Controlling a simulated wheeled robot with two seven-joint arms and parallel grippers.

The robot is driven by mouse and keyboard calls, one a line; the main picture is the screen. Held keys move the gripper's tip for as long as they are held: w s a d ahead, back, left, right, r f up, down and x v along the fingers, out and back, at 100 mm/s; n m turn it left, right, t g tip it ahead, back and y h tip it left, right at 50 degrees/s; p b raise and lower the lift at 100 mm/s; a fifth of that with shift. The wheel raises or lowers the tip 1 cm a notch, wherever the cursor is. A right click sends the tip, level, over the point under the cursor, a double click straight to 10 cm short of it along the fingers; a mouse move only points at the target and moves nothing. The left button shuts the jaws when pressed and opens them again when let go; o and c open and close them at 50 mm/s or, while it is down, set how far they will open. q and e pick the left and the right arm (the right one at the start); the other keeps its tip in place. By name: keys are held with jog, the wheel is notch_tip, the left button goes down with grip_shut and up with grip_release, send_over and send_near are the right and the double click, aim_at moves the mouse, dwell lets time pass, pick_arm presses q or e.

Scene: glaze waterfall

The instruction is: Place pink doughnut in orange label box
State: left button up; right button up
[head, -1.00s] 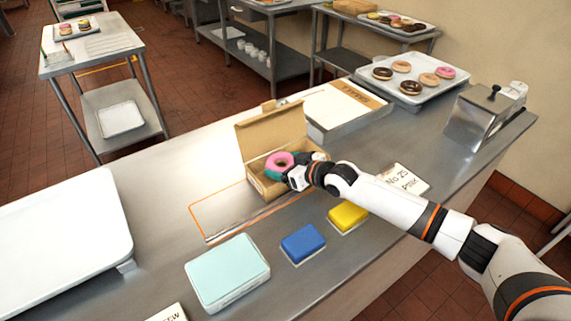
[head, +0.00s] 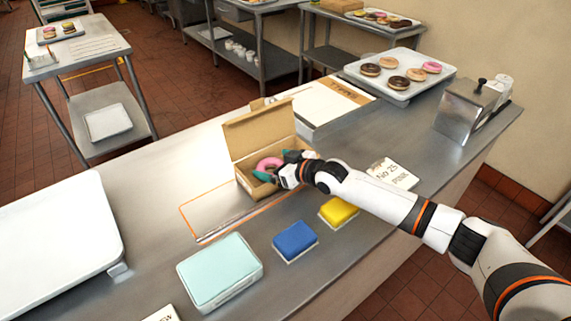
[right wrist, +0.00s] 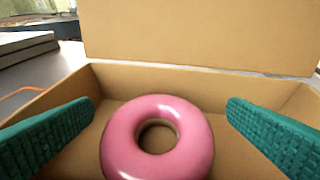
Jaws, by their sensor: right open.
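The pink doughnut (head: 268,165) is inside the open cardboard box (head: 244,183), whose lid (head: 258,128) stands up at the back. An orange outline (head: 190,219) is marked on the counter beside the box. My right gripper (head: 281,165) is at the box opening. In the right wrist view, its two green fingers are spread wide on either side of the doughnut (right wrist: 158,140), with gaps on both sides. The doughnut lies in the box, ring hole showing. My left gripper is not in view.
A blue block (head: 295,241), a yellow block (head: 338,211) and a pale teal box (head: 220,271) stand on the counter in front. A doughnut tray (head: 401,89), a metal dispenser (head: 466,112) and a "No 25 PINK" card (head: 393,173) are to the right. A white tray (head: 55,240) is at left.

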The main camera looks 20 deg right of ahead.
jog(key=shift+s+r+p, duration=0.15)
jog(key=shift+r+p, duration=0.15)
jog(key=shift+p, duration=0.15)
jog(key=shift+s+d+f+b, duration=0.2)
jog(key=shift+s+d+b, duration=0.1)
jog(key=shift+s+b, duration=0.15)
jog(key=r+b+v, duration=0.1)
jog(key=v, duration=1)
jog(key=shift+w, duration=0.25)
jog(key=shift+a, duration=0.1)
